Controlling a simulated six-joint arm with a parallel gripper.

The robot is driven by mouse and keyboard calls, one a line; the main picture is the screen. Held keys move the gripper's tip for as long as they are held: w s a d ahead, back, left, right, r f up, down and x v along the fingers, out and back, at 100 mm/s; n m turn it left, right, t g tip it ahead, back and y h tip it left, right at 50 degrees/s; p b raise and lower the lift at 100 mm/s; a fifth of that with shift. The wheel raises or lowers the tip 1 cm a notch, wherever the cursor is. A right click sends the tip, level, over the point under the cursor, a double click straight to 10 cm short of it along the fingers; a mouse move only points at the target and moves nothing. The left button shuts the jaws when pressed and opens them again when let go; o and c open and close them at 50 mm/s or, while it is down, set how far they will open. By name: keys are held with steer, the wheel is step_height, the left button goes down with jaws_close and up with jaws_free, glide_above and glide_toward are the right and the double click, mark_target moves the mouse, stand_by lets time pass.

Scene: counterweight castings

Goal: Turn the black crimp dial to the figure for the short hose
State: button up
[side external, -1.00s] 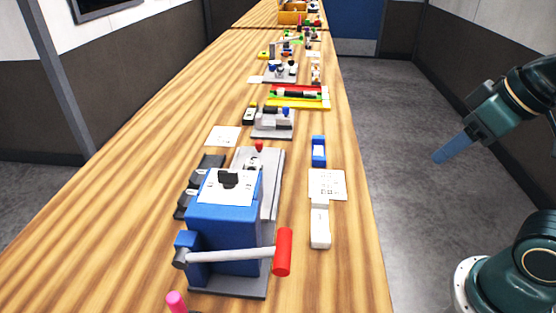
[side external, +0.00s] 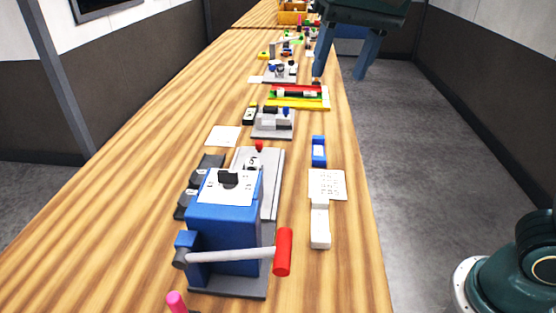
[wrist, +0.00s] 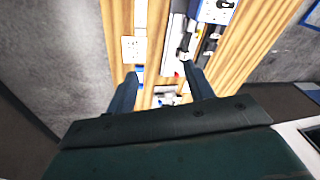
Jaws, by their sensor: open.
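The black crimp dial (side external: 229,178) sits on the white marked face (side external: 212,191) on top of the blue crimp press (side external: 224,242). The figures on the face and the dial's setting are too small to read. The press's white face (wrist: 217,9) shows at the top edge of the wrist view. My gripper (side external: 339,76) is open and empty, high above the far right side of the bench, well away from the dial. Its two blue fingers, with the gap between them (wrist: 163,72), point down at the bench in the wrist view. I cannot make out a short hose.
The press has a lever with a red grip (side external: 283,252) reaching right. A printed card (side external: 327,184), a white block (side external: 320,228) and a blue holder (side external: 319,151) lie right of it. Black pieces (side external: 186,204) lie left. The bench's left side is bare.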

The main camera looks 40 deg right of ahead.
steer(key=w+a+m+g, duration=0.1)
steer(key=w+a+m, duration=0.1)
steer(key=w+a, duration=0.45)
steer(key=m+g, duration=0.1)
steer(key=m, duration=0.1)
glide_above(227, 171)
steer(key=f, duration=0.2)
steer(key=shift+r+h, duration=0.25)
steer(key=shift+h, duration=0.15)
steer(key=shift+f, duration=0.15)
steer(key=shift+f, duration=6.75)
steer(key=shift+c, duration=0.2)
steer(key=c, duration=0.9)
